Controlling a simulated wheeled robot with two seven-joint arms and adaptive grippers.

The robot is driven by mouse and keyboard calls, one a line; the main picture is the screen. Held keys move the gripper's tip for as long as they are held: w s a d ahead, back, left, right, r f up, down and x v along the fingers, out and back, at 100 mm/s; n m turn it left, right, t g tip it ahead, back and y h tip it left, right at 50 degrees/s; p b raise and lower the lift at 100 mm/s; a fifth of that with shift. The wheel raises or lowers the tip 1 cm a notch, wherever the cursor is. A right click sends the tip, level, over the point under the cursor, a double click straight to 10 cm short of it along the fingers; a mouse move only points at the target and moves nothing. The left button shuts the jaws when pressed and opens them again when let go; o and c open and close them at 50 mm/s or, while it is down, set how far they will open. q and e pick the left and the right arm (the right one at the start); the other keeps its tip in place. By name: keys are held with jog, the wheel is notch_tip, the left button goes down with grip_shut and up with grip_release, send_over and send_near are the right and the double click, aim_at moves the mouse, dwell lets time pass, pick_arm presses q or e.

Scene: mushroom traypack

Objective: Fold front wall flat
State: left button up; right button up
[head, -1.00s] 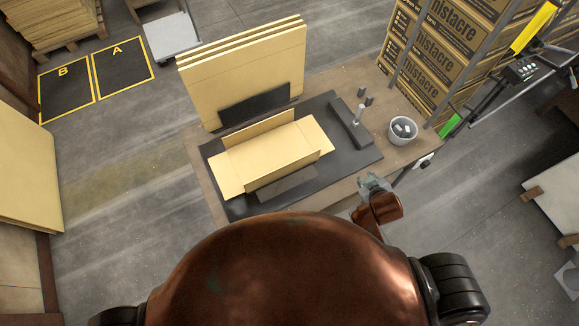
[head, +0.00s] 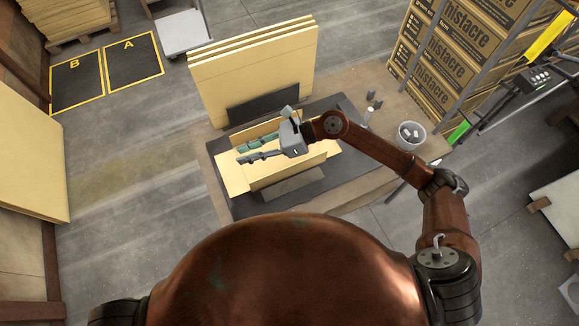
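The cardboard tray (head: 232,176) lies on a dark mat (head: 348,172) on the table, with flaps spread at its left and right ends. Its front wall (head: 275,176), the one nearer me, stands up along the near edge. Its back wall (head: 257,131) also stands, partly hidden by my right gripper. My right gripper (head: 239,155) is over the tray, fingers pointing left, with a gap between them and nothing seen in it. The hand hides the tray's middle; I cannot tell whether it touches a wall. My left gripper is out of view.
Tall cardboard sheets (head: 250,75) stand in a dark holder (head: 262,104) behind the tray. A grey bucket (head: 410,135) and small dark posts (head: 376,105) are at the table's right. A rack of printed boxes (head: 450,65) stands beyond. A grey plate (head: 292,190) lies before the front wall.

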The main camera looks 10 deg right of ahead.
jog(key=w+d+f+n+g+h, duration=0.1)
jog(key=d+f+n+h, duration=0.3)
jog(key=d+f+h, duration=0.3)
jog(key=n+h, duration=0.1)
jog(key=h, duration=0.1)
send_over(290, 167)
jog(key=w+d, duration=0.1)
jog(key=d, duration=0.2)
jog(key=f, duration=0.3)
jog(key=shift+a+f, duration=0.15)
jog(key=shift+a, duration=0.1)
jog(key=shift+d+f+h, duration=0.1)
jog(key=shift+f+h, duration=0.2)
jog(key=shift+f, duration=0.05)
jog(key=shift+x, duration=3.5)
jog(key=shift+c, duration=0.7)
grip_shut()
jog(key=shift+r, duration=0.1)
